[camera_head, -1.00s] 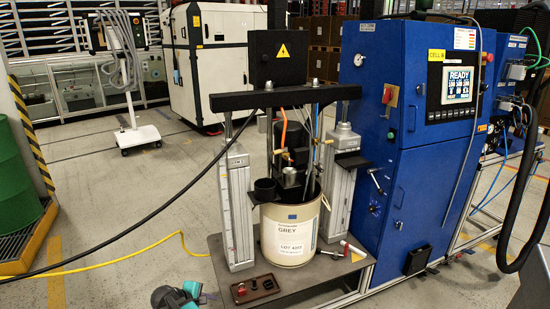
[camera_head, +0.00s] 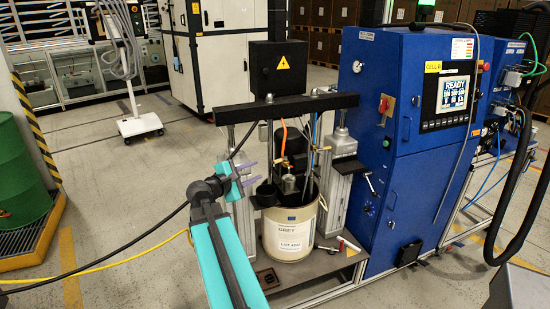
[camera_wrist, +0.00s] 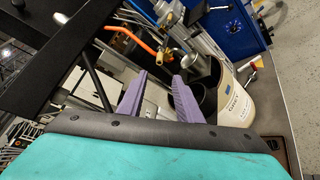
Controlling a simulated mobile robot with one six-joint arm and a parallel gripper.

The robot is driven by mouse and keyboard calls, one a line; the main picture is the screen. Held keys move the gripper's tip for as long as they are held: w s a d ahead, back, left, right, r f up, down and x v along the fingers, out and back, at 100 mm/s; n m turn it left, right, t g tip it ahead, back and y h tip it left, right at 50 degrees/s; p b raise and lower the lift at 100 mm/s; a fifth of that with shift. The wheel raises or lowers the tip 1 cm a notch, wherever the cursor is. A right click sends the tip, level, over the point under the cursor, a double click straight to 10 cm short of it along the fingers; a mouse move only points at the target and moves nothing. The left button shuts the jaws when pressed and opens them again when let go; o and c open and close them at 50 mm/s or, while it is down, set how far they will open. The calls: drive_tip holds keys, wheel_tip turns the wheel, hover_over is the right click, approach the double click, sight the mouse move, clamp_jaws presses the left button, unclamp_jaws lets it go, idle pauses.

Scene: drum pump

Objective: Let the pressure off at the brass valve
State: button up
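The drum pump stands in the middle of the head view, over a beige drum (camera_head: 274,236) labelled GREY, which also shows in the wrist view (camera_wrist: 236,100). A small metal fitting (camera_head: 289,184) sits at the pump above the drum, with an orange hose (camera_head: 284,132) above it. My gripper (camera_head: 259,170) is at the left column, left of the pump. In the wrist view, its two purple fingers (camera_wrist: 159,78) are apart with nothing between them, pointing towards the pump fittings.
A black crossbeam (camera_head: 285,108) spans two grey columns above the drum. A black cup (camera_head: 266,192) hangs on the left column, close to my fingers. A blue cabinet (camera_head: 400,190) stands right; open floor lies left.

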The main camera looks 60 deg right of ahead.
sight(273, 163)
drive_tip(key=shift+d, duration=0.1)
idle(0.3)
drive_tip(key=p+x, duration=0.3)
drive_tip(key=x, duration=1)
drive_tip(key=shift+d, duration=0.35)
drive_tip(key=shift+c, duration=0.5)
clamp_jaws()
